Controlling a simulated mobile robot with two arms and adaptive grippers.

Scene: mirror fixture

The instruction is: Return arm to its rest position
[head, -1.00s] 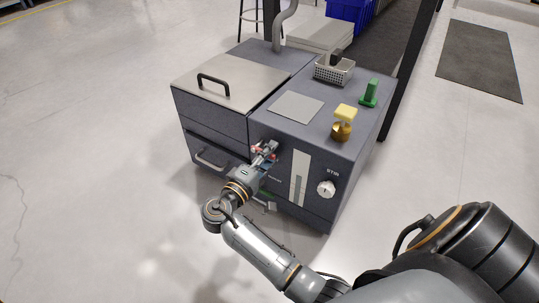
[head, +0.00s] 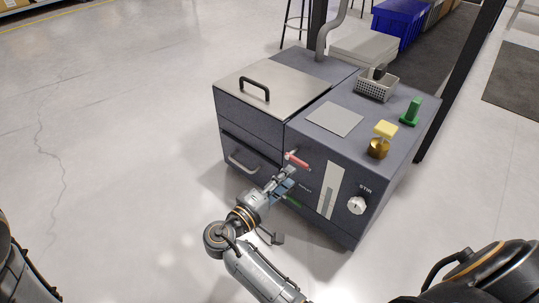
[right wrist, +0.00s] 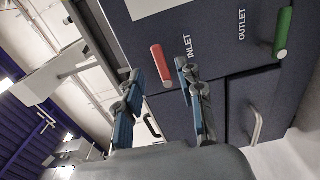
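My right gripper (head: 281,182) is in front of the dark grey fixture (head: 270,128). It is open and empty, just below and left of the red inlet handle (head: 297,160), apart from it. In the right wrist view the two blue-padded fingers (right wrist: 161,85) are spread, and the red handle (right wrist: 161,65) shows beyond the gap between their tips. The green outlet handle (right wrist: 283,32) is to the right there; in the head view it (head: 292,201) is partly hidden by the gripper. My right arm reaches up from the bottom. My left gripper is out of view.
The fixture top carries a wire basket (head: 377,87), a green block-like part (head: 411,112) and a brass-and-yellow piece (head: 380,140). A stir knob (head: 357,205) and a drawer handle (head: 242,162) stick out in front. The floor (head: 120,170) at left is clear.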

